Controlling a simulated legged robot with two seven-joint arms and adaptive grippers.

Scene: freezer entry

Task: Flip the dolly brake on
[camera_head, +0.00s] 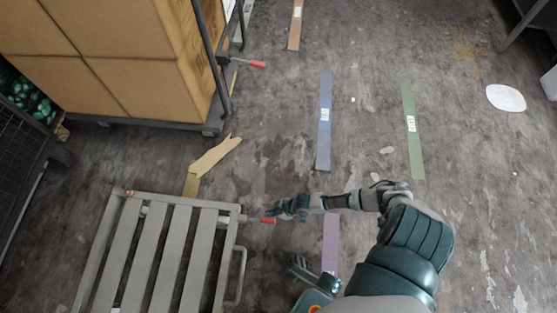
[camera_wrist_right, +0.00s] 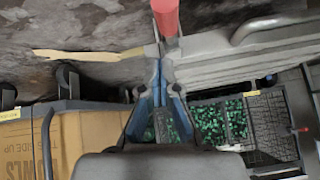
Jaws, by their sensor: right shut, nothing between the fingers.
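The low slatted grey dolly (camera_head: 170,199) stands at the lower left in the head view. Its brake lever, with a red grip (camera_head: 267,220), sticks out to the right from its far right corner. My right gripper (camera_head: 272,212) is shut and empty, with its tips close beside the red grip. In the right wrist view the red grip (camera_wrist_right: 166,16) lies just past the shut fingertips (camera_wrist_right: 160,50). I cannot tell whether they touch. My left gripper is not in view.
A cart (camera_head: 213,128) loaded with cardboard boxes (camera_head: 120,50) stands at the upper left, with its own red-gripped lever (camera_head: 256,64). A dark wire crate (camera_head: 25,135) is at the left edge. Coloured tape strips mark the mostly clear floor to the right.

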